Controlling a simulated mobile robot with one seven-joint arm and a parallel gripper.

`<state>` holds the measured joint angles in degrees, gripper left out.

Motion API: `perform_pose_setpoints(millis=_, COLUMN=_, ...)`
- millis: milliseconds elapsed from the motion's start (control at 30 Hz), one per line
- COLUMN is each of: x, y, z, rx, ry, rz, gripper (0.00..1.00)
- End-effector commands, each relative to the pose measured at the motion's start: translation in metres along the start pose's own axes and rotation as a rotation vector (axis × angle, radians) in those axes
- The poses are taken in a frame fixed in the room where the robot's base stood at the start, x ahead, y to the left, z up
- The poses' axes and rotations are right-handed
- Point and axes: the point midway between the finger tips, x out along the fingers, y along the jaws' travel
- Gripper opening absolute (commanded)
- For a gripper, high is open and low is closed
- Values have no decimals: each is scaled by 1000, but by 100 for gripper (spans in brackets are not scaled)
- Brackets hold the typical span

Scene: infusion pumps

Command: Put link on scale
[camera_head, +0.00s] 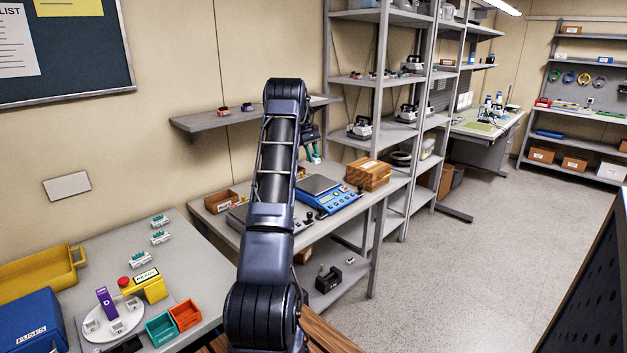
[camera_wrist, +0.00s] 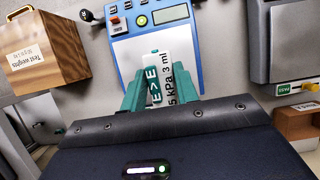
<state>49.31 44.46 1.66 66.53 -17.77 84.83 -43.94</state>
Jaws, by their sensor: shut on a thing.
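My gripper (camera_head: 315,154) hangs above the blue scale (camera_head: 338,203), at its far side in the head view. In the wrist view, my gripper (camera_wrist: 160,86) has its teal fingers shut on the link (camera_wrist: 178,70), a white piece marked "E>E" and "5 kPa 3 ml". The scale (camera_wrist: 123,48) shows behind the link, with its display and buttons at the top of that view. The grey pan (camera_head: 316,185) is partly visible in the head view, below the gripper. I cannot tell whether the link touches the scale. My arm hides part of the bench.
A wooden test-weights box (camera_head: 368,175) stands right of the scale; it also shows in the wrist view (camera_wrist: 42,58). A brown bin (camera_head: 220,201) stands to the left. Several white-and-teal pieces (camera_head: 160,238) lie on the left table. A shelf (camera_head: 250,113) hangs behind.

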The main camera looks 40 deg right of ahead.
Motion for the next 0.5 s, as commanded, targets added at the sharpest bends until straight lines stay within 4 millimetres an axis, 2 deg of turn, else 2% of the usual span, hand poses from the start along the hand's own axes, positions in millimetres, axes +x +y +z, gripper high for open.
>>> perform_pose_setpoints(millis=100, x=26, y=0, z=-10, rx=0, ry=-2, rz=-2, gripper=7)
perform_pose_setpoints(millis=300, x=57, y=0, z=-24, rx=-1, ry=-1, rz=-2, gripper=7)
perform_pose_setpoints(millis=500, x=68, y=0, z=-28, rx=1, ry=1, rz=0, gripper=7)
